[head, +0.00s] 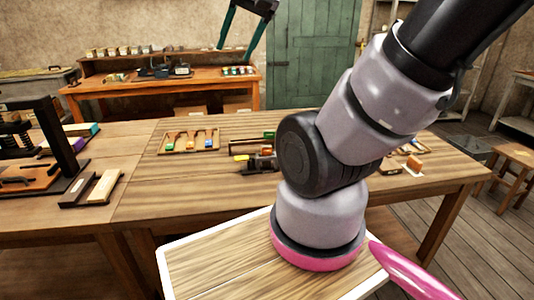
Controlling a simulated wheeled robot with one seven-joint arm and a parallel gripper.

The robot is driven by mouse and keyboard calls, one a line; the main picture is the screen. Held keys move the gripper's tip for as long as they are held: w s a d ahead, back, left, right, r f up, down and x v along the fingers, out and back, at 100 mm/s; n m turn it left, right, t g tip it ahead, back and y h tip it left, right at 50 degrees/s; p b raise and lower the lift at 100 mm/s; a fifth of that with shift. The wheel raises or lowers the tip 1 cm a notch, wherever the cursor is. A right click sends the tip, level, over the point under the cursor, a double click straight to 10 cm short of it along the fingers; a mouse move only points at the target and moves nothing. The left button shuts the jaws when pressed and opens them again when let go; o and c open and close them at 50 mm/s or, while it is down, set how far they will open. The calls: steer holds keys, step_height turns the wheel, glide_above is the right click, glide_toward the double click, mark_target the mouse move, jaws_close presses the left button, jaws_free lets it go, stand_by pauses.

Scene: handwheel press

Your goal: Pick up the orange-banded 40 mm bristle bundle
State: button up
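A shallow wooden tray (163,151) on the middle table holds several small bundles with coloured ends. One bundle with an orange band (192,145) lies among green and blue ones; its size cannot be read at this scale. My gripper (236,53) is at the top of the head view, high above the table and well apart from the tray. Its two dark teal fingers are spread with nothing between them. The gripper's upper part is out of frame.
A black press frame (62,140) stands at the left. Dark blocks with a yellow piece (241,158) lie right of the tray. My arm hides part of the table; an orange block (414,163) shows beyond it.

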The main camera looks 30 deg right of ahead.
steer(key=w+d+f+m+g, duration=0.2)
steer(key=w+d+f+m, duration=0.25)
steer(key=w, duration=0.25)
steer(key=m+g+y, duration=0.2)
steer(key=m+g, duration=0.1)
steer(key=m, duration=0.9)
glide_toward(267, 146)
steer(key=x, duration=1)
steer(key=shift+a+f, duration=0.1)
steer(key=shift+f, duration=0.05)
jaws_close()
